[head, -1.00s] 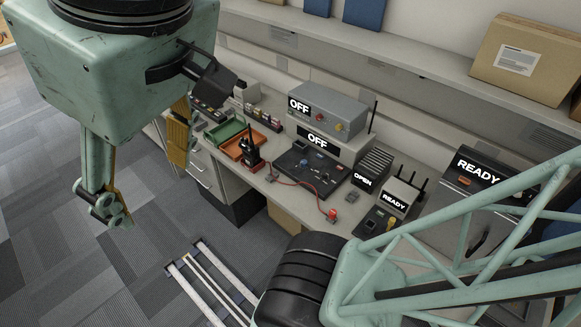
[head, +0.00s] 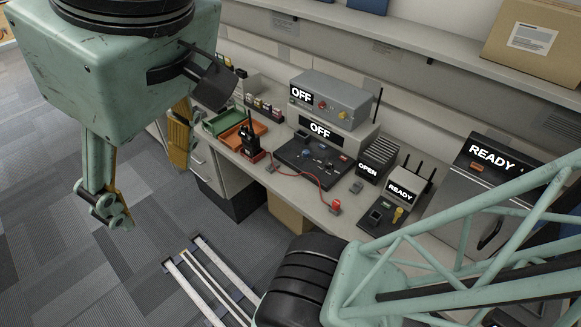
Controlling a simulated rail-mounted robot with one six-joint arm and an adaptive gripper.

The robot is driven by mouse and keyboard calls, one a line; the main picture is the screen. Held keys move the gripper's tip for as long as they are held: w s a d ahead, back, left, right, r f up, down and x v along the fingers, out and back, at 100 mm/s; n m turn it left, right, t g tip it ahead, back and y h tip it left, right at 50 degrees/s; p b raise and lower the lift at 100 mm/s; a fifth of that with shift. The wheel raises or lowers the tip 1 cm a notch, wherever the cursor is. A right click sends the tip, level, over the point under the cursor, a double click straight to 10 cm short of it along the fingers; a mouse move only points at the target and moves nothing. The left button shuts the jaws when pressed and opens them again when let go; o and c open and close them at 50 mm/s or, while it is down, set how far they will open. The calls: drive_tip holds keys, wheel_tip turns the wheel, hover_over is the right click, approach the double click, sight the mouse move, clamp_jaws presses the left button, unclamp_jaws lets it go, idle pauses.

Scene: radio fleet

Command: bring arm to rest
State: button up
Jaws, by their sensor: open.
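My gripper (head: 148,188) hangs at the upper left of the head view, its pale green body large and close to the camera. Its two fingers are spread wide apart with nothing between them. It is in front of the bench, over the grey carpet side, and touches nothing that I can see. My lattice arm link crosses the lower right of the view, in front of part of the bench.
The bench holds a green tray (head: 222,122), an orange tray (head: 232,143), a black handheld radio (head: 250,138), a grey box marked OFF (head: 330,98), a black panel (head: 312,158) and a READY cabinet (head: 470,190). A cardboard box (head: 530,48) is on the shelf. Carpet (head: 60,260) is clear.

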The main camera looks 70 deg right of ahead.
wheel_tip(320, 180, down, 8)
drive_tip(key=b, duration=0.6)
drive_tip(key=shift+r+b, duration=0.2)
drive_tip(key=shift+b, duration=0.1)
drive_tip(key=shift+o, duration=0.5)
drive_tip(key=shift+s, duration=0.15)
